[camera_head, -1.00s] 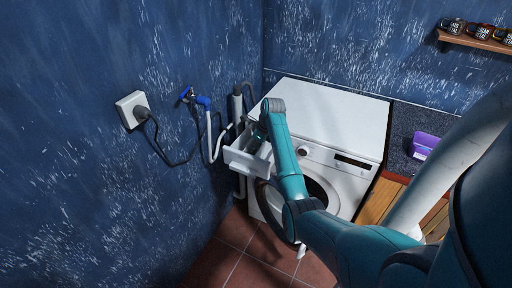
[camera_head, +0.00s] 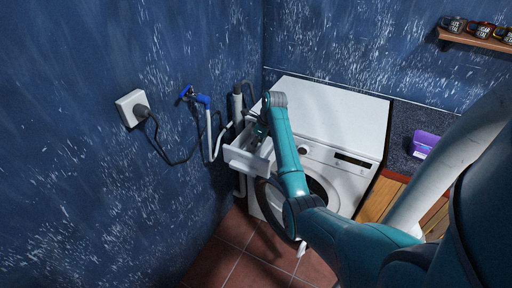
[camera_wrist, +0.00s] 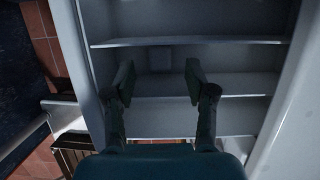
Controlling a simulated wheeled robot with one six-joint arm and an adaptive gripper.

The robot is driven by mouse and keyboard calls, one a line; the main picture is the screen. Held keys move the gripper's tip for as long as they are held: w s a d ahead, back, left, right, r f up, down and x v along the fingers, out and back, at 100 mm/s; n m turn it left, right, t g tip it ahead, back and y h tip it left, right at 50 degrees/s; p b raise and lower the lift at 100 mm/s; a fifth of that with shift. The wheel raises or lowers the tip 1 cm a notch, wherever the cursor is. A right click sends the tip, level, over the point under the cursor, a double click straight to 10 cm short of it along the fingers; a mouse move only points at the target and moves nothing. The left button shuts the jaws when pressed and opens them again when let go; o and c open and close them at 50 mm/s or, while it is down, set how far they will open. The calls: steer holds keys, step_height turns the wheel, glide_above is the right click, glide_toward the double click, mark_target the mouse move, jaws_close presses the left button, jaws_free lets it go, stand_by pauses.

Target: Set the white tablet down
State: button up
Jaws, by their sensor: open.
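The white tablet (camera_wrist: 160,60) shows in the wrist view as a small pale square, dim in shadow. It lies in the middle compartment of the open detergent drawer (camera_head: 240,162), against or close to a divider; I cannot tell if it touches. My gripper (camera_wrist: 158,80) is over the drawer with its two fingers spread wide and nothing between them. The tablet appears beyond the fingertips, apart from them. In the head view my gripper (camera_head: 262,130) is above the drawer, and the arm hides part of it; the tablet cannot be made out there.
The drawer sticks out of the washing machine (camera_head: 335,110), whose round door hangs open below. A tap with hoses (camera_head: 203,101) and a plugged socket (camera_head: 130,108) are close on the left wall. A purple box (camera_head: 424,144) stands on the dark counter at right.

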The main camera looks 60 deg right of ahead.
steer(key=v, duration=1)
steer(key=shift+r, duration=0.2)
steer(key=shift+s, duration=0.1)
